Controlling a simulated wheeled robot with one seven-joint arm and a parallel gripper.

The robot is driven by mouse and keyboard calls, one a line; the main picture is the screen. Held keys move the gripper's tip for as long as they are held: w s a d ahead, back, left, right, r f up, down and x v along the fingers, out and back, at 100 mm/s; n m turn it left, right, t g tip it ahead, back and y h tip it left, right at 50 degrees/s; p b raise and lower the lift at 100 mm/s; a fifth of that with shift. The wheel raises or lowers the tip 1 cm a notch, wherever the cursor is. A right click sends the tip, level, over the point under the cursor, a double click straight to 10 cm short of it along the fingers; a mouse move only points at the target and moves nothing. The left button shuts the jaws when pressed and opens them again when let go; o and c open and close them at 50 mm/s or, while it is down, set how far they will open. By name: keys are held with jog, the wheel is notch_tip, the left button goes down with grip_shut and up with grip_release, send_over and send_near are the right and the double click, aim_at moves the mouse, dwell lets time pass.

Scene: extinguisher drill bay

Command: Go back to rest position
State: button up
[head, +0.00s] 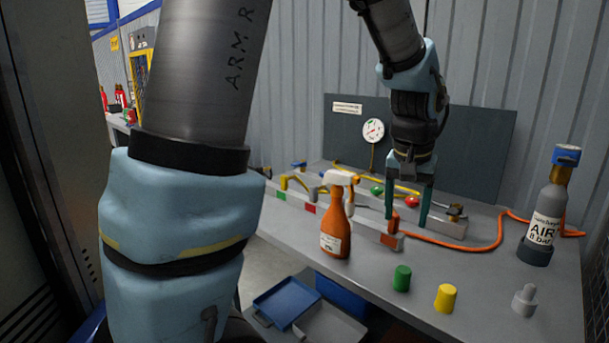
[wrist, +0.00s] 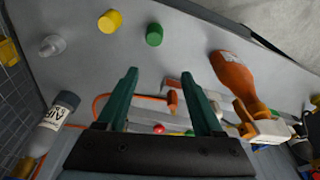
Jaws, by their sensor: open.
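My gripper (head: 407,214) hangs pointing down over the workbench (head: 373,293). Its two teal fingers are apart, and I see nothing held between them. In the wrist view the gripper (wrist: 158,80) also shows a clear gap between its fingertips. Behind and below the fingers are the grey manifold bars with an orange-red handle (head: 393,222). I cannot tell whether the fingers touch anything there. An orange spray bottle (head: 335,226) with a white head stands upright, left of the gripper in the head view.
A green cap (head: 402,278), a yellow cap (head: 445,298) and a clear dropper bottle (head: 524,300) stand near the front edge. An air cylinder (head: 545,218) stands at right, with an orange hose (head: 480,246) nearby. A gauge (head: 373,130) is on the back panel (head: 480,150). Trays (head: 286,302) lie below.

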jog(key=s+a+f+n, duration=0.1)
jog(key=a+f+n, duration=0.1)
jog(key=a, duration=1.1)
jog(key=s+a+f+n+p, duration=0.1)
jog(key=s+a+f+n, duration=0.1)
jog(key=a, duration=1.1)
jog(key=shift+a+f+n+y+p, duration=0.3)
jog(key=shift+f+y, duration=0.1)
jog(key=shift+f, duration=0.25)
